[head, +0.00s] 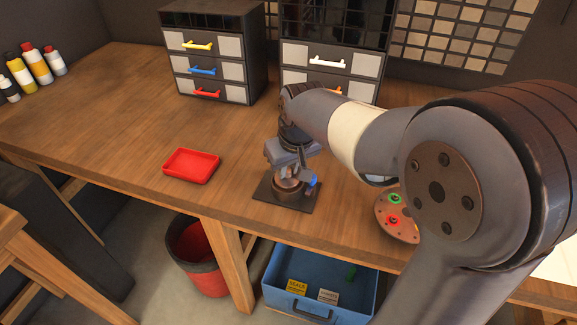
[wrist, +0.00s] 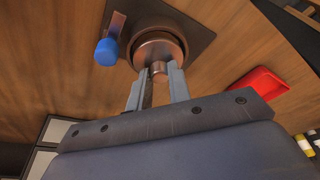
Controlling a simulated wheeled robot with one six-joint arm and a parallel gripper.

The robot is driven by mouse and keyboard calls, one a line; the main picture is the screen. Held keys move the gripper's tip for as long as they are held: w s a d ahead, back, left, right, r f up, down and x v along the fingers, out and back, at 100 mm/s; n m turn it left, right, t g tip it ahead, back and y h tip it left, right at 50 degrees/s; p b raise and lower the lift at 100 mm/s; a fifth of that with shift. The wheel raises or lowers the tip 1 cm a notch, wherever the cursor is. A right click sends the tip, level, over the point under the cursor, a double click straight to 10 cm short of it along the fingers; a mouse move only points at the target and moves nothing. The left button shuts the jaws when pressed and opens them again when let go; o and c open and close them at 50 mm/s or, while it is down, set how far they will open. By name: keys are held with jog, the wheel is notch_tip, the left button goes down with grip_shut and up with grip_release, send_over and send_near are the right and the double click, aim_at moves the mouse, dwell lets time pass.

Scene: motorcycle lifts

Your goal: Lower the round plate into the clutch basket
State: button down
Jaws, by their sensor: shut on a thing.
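The clutch basket (head: 289,194) is a dark brown round cup on a dark square base (head: 270,196) near the bench's front edge. It also shows in the wrist view (wrist: 180,36). The round plate (wrist: 153,50) is copper-coloured with a small knob (wrist: 159,69) standing up from it. My gripper (wrist: 159,74) is shut on that knob, one finger on each side. In the wrist view the plate lies within the basket's outline. In the head view my gripper (head: 290,174) is right above the basket and hides part of it. I cannot tell how deep the plate sits.
A blue-tipped lever (wrist: 107,52) stands close beside the basket. A red tray (head: 191,165) lies to the left on the bench, and a round board with coloured parts (head: 399,217) lies to the right. Drawer cabinets (head: 212,65) stand behind. The bench's left middle is clear.

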jog(key=shift+f+b, duration=0.45)
jog(key=shift+f, duration=0.2)
jog(key=c, duration=1.2)
grip_release()
jog(key=shift+c, duration=0.2)
jog(key=shift+r, duration=0.1)
jog(key=v, duration=1)
jog(key=shift+r, duration=0.35)
jog(key=shift+s+d, duration=0.15)
jog(key=x, duration=1)
jog(key=shift+f, duration=0.35)
jog(key=shift+r+p, duration=0.2)
jog(key=shift+p, duration=0.1)
